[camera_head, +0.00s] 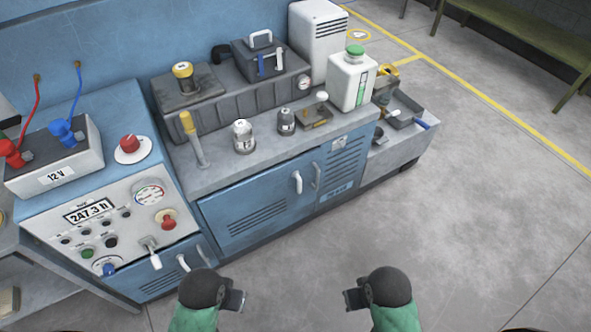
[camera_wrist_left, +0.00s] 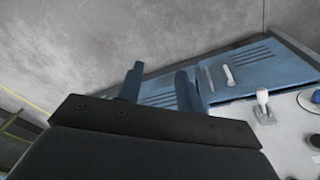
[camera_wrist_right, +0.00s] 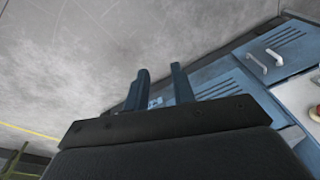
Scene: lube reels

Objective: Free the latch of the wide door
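The wide door (camera_head: 244,217) is a blue louvred door on the front of the workbench in the head view. It appears closed. A white upright handle (camera_head: 297,182) stands at its upper right edge. A grey handle (camera_head: 317,176) is just right of it, by the narrower louvred door (camera_head: 341,180). My left gripper (camera_head: 240,300) is open and empty, in front of and below the wide door in the picture. My right gripper (camera_head: 352,299) is open and empty, further right over the floor. Neither gripper touches a door. I cannot tell which part is the latch.
A control panel (camera_head: 115,226) with a lever (camera_head: 150,250) and knobs is at the left. Bottles and jars, including a white jug (camera_head: 352,80), stand on the bench top. A low grey side tray (camera_head: 411,135) sits at the right. The floor (camera_head: 470,220) at right is clear.

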